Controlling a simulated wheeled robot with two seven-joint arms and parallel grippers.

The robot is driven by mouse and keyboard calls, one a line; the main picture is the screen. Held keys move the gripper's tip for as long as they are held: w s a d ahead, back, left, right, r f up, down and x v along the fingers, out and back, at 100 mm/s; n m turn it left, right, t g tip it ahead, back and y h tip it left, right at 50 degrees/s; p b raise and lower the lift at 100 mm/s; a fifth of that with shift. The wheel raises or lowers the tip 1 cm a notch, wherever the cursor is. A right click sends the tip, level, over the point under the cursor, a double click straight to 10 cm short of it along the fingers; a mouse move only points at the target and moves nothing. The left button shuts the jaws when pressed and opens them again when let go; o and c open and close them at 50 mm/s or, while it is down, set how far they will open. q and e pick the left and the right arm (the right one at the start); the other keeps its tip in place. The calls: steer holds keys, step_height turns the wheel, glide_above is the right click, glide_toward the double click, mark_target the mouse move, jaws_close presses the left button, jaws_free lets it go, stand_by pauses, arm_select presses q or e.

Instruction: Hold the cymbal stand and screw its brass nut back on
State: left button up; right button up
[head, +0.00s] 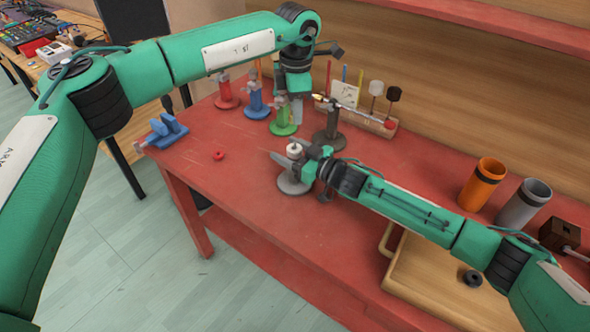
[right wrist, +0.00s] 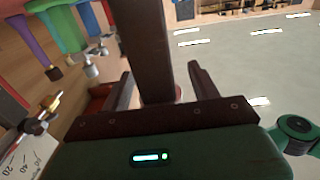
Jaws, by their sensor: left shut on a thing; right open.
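A grey stand (head: 293,186) with a round base and a pale cap is on the red table. I take it to be the cymbal stand. My right gripper (head: 303,164) is open at its upper part. In the right wrist view a dark post (right wrist: 150,45) runs between the open fingers, with gaps beside it. My left gripper (head: 297,114) points down beside the green stand (head: 283,126). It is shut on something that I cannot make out. The brass nut is not clearly seen in either view.
A red stand (head: 227,101) and a blue stand (head: 256,108) are behind on the left. A dark stand (head: 330,141) with a brass-tipped rod is close by. A blue vise (head: 167,132) and a red ring (head: 218,155) are at left. Orange (head: 482,183) and grey cups (head: 523,203) are at right.

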jaws_close()
arm_select(q)
steer(key=shift+f, duration=2.45)
steer(key=shift+f, duration=0.9)
steer(key=shift+f, duration=0.55)
steer(key=o, duration=1)
steer(key=shift+c, duration=0.2)
